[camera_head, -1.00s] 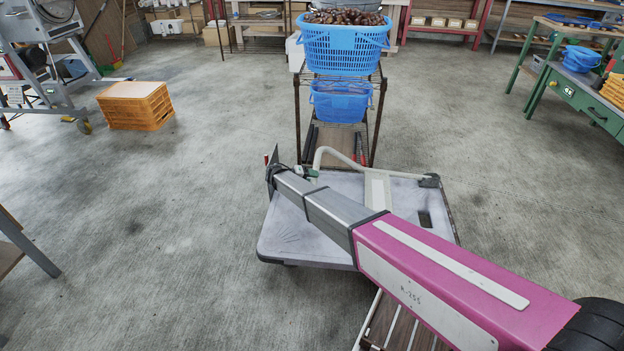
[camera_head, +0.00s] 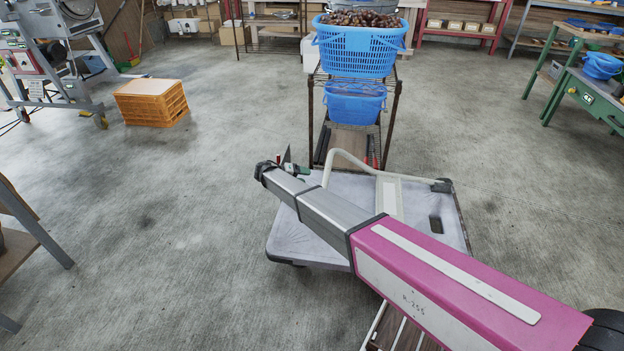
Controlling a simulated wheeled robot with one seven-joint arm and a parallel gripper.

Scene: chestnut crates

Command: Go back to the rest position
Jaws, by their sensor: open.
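My arm (camera_head: 430,270), pink and grey, reaches from the lower right to a dark joint at its far end, above the flat trolley. A small dark plate and a green part show just behind that end. They look like parts of my wrist, but are too small to tell. The jaws of my gripper cannot be made out; the arm hides what lies behind it.
A grey flat trolley (camera_head: 290,238) with a pale handle lies under my arm. Behind it a wire rack holds a blue basket (camera_head: 355,52) of chestnuts and a lower blue basket (camera_head: 354,107). An orange crate (camera_head: 150,108) stands left.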

